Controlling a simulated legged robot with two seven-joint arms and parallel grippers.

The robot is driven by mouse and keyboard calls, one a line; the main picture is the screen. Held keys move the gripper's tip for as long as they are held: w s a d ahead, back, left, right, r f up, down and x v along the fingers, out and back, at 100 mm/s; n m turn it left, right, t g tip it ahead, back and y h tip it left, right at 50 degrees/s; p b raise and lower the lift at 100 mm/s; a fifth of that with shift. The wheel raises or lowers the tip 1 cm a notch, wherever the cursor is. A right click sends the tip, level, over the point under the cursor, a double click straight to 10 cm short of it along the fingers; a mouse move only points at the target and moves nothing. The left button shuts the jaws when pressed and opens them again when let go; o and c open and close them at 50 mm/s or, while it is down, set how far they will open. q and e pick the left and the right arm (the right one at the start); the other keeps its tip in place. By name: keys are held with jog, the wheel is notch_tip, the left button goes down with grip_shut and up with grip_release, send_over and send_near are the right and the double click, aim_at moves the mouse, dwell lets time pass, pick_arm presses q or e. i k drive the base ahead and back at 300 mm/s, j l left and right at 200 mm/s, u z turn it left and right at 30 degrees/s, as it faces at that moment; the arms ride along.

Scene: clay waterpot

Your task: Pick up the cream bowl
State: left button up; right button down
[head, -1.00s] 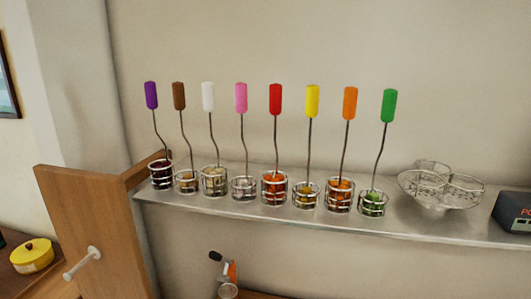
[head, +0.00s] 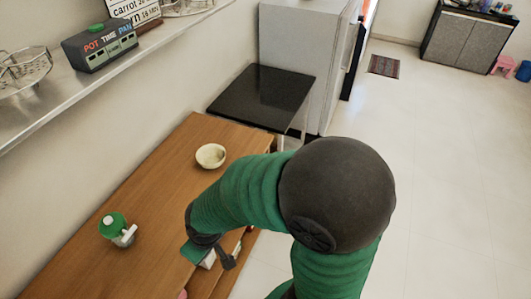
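The cream bowl (head: 211,156) sits upright on the wooden counter (head: 165,165), towards its far end. One green and dark grey arm of mine comes up from the lower right, which I take to be the right one. Its gripper (head: 210,256) points down at the counter's front edge, nearer to me than the bowl and clearly apart from it. The finger gap is small and partly hidden, with something whitish behind it, so I cannot tell open from shut. My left gripper is not in view.
A green-topped container (head: 115,228) stands on the near part of the counter. A black table (head: 262,97) and a grey cabinet (head: 303,55) lie beyond the bowl. A metal shelf (head: 75,97) runs above at the left.

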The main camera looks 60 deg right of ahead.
aim_at(211, 156)
jog(key=z, duration=1.3)
jog(key=i+l+u, duration=0.1)
jog(key=u, duration=0.3)
jog(key=l+u, duration=0.1)
jog(key=u, duration=0.3)
jog(key=i+l+u, duration=0.1)
jog(key=u, duration=0.35)
jog(key=l+u, duration=0.25)
jog(key=u, duration=0.15)
jog(key=l+u, duration=0.25)
jog(key=l, duration=0.6)
jog(key=l+u, duration=0.2)
jog(key=l, duration=0.7)
jog(key=k, duration=0.05)
